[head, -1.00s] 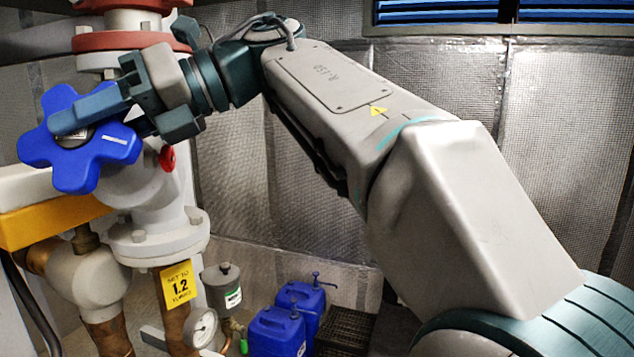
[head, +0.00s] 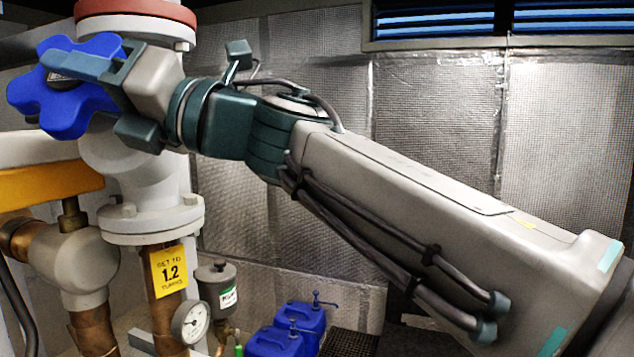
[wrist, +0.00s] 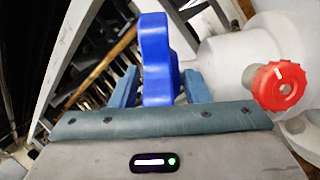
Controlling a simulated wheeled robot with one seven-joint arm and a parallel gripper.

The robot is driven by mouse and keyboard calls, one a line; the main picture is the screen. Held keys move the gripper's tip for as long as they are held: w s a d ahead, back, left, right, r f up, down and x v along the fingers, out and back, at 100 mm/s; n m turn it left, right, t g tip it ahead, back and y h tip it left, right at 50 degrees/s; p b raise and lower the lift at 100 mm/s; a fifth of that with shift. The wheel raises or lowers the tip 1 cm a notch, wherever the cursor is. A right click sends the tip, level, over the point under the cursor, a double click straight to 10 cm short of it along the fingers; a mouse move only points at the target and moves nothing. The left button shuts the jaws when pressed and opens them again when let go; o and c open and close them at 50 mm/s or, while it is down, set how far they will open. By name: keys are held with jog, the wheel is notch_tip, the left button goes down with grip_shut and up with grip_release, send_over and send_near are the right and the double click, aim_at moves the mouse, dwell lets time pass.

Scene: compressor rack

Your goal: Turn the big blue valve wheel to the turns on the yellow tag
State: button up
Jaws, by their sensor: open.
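The big blue valve wheel (head: 65,108) is at the upper left of the head view, on a white valve body. My gripper (head: 92,88) is at the wheel with its jaws open. One finger crosses the wheel's front near the hub. In the wrist view, one blue lobe of the wheel (wrist: 157,60) stands between the two fingers of my gripper (wrist: 160,88), with a narrow gap visible on each side. I cannot tell whether a finger touches it. The yellow tag (head: 168,271) hangs below the flange and reads "SET TO 1.2 TURNS".
A small red knob (wrist: 279,86) sits right of the fingers in the wrist view. A pressure gauge (head: 190,323), a grey canister (head: 218,290) and blue jugs (head: 300,318) stand below.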

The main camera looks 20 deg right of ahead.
jog(key=shift+s+a+f+t+b, duration=0.1)
jog(key=shift+f+t+b, duration=0.2)
jog(key=shift+f+b, duration=0.15)
jog(key=s+d+f+m+b, duration=0.1)
jog(key=s+d+f+b, duration=0.15)
jog(key=d, duration=0.35)
jog(key=s+d+f+b, duration=0.1)
jog(key=s+d, duration=0.2)
jog(key=d, duration=0.3)
jog(key=w+d+r+m+t+h+p, duration=0.1)
jog(key=w+d+m+t+h, duration=0.4)
jog(key=m, duration=0.4)
jog(key=w+d+r+m+t+h+p, duration=0.1)
jog(key=w+d+r+m+t+h, duration=0.2)
jog(key=m+t, duration=0.55)
jog(key=w+d+f+m+g+h, duration=0.1)
jog(key=w+d+f+m+h, duration=0.1)
jog(key=m, duration=0.4)
jog(key=w+d+f+m+h+p, duration=0.1)
jog(key=w+d+f+m+h, duration=0.1)
jog(key=m, duration=0.5)
jog(key=w+d+f+m+g+h, duration=0.1)
jog(key=w+d+f+m+h, duration=0.2)
jog(key=f+m+h, duration=0.2)
jog(key=shift+d+f+m+g+h, duration=0.15)
jog(key=shift+f+m+g+h, duration=0.2)
jog(key=shift+m+h, duration=0.6)
